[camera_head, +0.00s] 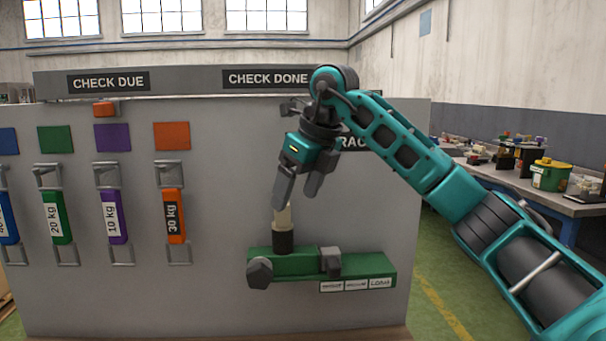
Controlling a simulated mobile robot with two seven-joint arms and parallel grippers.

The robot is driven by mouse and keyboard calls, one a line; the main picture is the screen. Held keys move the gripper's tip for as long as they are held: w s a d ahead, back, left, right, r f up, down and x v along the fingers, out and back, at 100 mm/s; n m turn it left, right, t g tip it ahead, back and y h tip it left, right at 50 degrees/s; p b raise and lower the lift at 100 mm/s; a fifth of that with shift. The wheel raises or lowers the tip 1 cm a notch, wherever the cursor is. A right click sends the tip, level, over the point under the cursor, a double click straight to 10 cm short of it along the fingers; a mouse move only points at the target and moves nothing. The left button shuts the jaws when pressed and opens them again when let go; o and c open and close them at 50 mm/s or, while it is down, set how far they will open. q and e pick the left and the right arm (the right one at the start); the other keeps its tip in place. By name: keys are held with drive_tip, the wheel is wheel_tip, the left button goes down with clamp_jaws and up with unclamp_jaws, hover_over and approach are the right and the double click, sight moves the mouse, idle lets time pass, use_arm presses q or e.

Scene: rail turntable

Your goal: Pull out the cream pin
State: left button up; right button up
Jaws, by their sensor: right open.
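The cream pin (284,216) stands upright in a black collar (283,241) on top of the green fixture (365,266), which is mounted on the grey panel. My right gripper (298,194) comes down from above with its fingers open. One fingertip overlaps the top of the pin in the picture, and the other finger is to the right of the pin. The pin's upper end is partly hidden by the nearer finger. I cannot tell whether the finger touches it. My left gripper is not in view.
A dark knob (260,273) and a grey block (331,262) sit on the fixture. Several coloured weight tags, such as the orange one (176,228), hang in brackets at left. A table (560,204) with a green bin stands behind at right.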

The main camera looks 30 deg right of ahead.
sight(285, 225)
drive_tip(key=x, duration=0.8)
drive_tip(key=shift+w+a+f, duration=0.1)
drive_tip(key=shift+f, duration=0.15)
drive_tip(key=shift+c, duration=0.3)
drive_tip(key=c, duration=1.2)
